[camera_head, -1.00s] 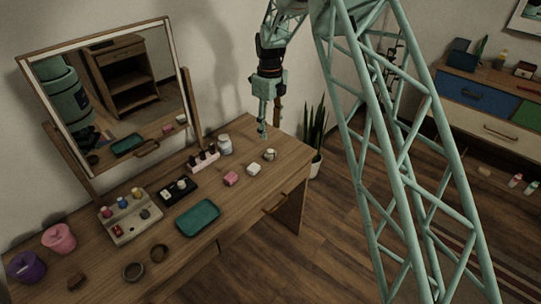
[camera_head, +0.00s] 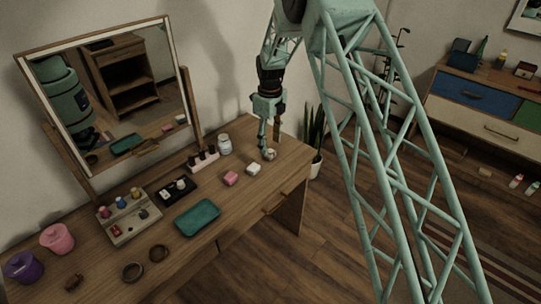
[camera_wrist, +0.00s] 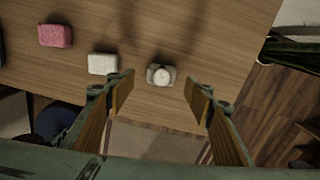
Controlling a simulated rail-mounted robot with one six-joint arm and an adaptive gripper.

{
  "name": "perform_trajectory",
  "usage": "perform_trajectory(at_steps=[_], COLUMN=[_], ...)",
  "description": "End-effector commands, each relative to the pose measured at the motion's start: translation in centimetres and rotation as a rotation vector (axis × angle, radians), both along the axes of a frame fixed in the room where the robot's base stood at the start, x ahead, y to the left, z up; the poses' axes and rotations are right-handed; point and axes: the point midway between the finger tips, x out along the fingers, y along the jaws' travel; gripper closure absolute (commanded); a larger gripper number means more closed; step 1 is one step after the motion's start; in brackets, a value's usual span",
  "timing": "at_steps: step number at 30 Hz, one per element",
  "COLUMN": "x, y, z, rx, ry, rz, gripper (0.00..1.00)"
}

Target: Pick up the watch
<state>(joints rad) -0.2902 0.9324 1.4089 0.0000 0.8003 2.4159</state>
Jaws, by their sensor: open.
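The watch (camera_head: 270,154) is a small pale round piece near the right end of the wooden dressing table (camera_head: 222,233). In the wrist view the watch (camera_wrist: 161,75) shows a white round face with a darker band around it. My gripper (camera_head: 267,153) points down close above the watch in the head view. In the wrist view my gripper (camera_wrist: 159,86) is open, with one finger to each side. The watch appears between and just beyond the fingertips, not held. The height of the fingertips above the table is hard to tell.
A white block (camera_wrist: 103,64) and a pink block (camera_wrist: 55,35) lie to the left of the watch. The table's front edge is close to the watch.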

Motion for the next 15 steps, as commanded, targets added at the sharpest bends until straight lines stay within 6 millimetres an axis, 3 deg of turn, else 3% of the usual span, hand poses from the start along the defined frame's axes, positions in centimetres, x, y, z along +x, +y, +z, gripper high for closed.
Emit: perform_trajectory(at_steps=[8,15], x=[0.0,0.2], y=[0.0,-0.2], z=[-0.5,-2.8], rx=[0.000,0.000], ry=[0.001,0.000], rz=[0.000,0.000], gripper=[0.52,0.52])
